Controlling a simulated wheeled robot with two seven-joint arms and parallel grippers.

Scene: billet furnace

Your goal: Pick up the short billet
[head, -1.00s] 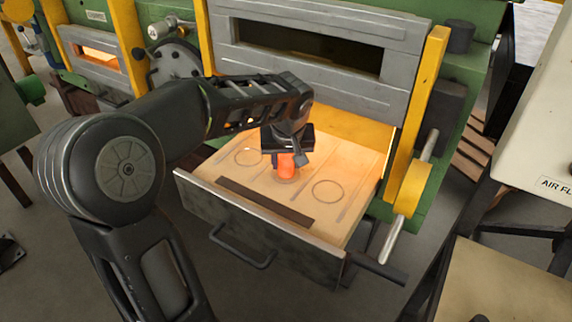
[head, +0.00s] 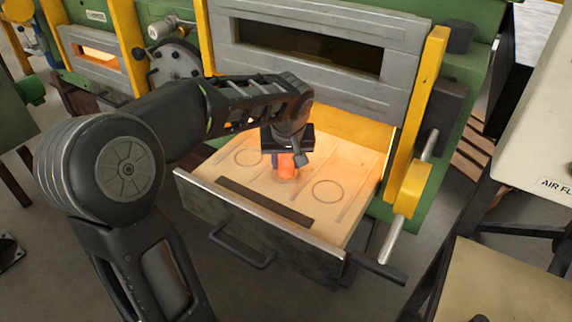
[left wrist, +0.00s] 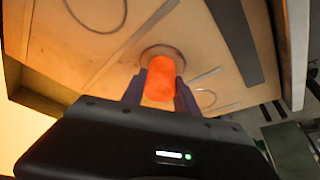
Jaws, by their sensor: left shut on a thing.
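The short billet (head: 287,166) glows orange and stands upright at the middle ring mark of the pulled-out drawer tray (head: 250,188). My left gripper (head: 286,160) reaches down over it from above and is shut on it. In the left wrist view the billet (left wrist: 160,80) sits between the two fingers of my left gripper (left wrist: 160,92), its lower end at the ring mark. I cannot tell whether its base touches the tray. My right gripper is not in view.
The furnace front (head: 310,70) with its grey door stands behind the tray. A yellow post (head: 418,120) rises at the right. The drawer handle (head: 240,248) sticks out in front. A beige table (head: 505,285) is at the lower right. The ring marks on either side are empty.

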